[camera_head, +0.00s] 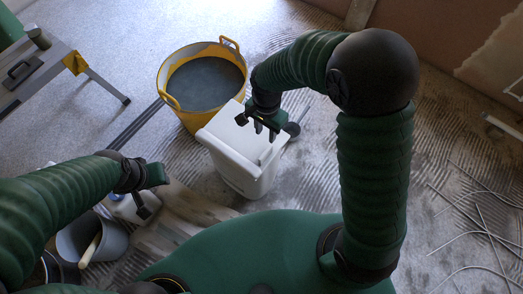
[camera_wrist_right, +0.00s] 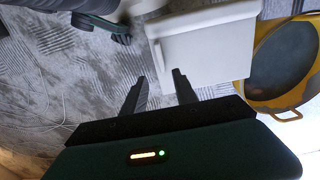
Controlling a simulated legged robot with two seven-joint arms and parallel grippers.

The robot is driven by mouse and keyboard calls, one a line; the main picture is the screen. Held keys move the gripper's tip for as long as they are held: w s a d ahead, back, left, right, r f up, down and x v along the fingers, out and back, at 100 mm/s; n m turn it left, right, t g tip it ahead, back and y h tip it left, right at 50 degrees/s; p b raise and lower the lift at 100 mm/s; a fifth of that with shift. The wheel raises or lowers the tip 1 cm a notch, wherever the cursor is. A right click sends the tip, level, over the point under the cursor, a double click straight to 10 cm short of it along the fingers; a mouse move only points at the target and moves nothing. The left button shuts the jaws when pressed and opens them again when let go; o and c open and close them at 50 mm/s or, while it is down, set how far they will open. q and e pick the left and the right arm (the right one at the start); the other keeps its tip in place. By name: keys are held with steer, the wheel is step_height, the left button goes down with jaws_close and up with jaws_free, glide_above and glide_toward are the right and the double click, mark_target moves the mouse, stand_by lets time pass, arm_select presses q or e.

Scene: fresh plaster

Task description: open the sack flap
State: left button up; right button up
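A white box-like container with a flat top (camera_head: 236,140) stands upright on the floor in the middle of the head view. It is the only thing there that could be the sack, and I cannot make out a separate flap. Its pale top also shows in the right wrist view (camera_wrist_right: 205,45). My right gripper (camera_head: 257,125) is over its top in the head view, fingers apart and empty. In the right wrist view the fingertips (camera_wrist_right: 159,76) point at its near edge; contact is unclear. My left gripper (camera_head: 151,193) is at lower left, fingers apart, away from the container.
A yellow tub (camera_head: 163,82) of grey material stands directly behind the white container. A grey bucket (camera_head: 104,246) with a wooden-handled tool and a pale jug (camera_head: 122,210) stand near my left gripper. Loose wires (camera_head: 480,225) lie at right. A platform (camera_head: 30,80) is at upper left.

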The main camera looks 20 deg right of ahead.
mark_target(265, 152)
step_height(265, 152, down, 16)
steer(key=b, duration=0.5)
steer(key=shift+w+r, duration=0.1)
steer(key=shift+r, duration=0.1)
steer(key=shift+c, duration=0.4)
jaws_close()
steer(key=shift+r, duration=0.1)
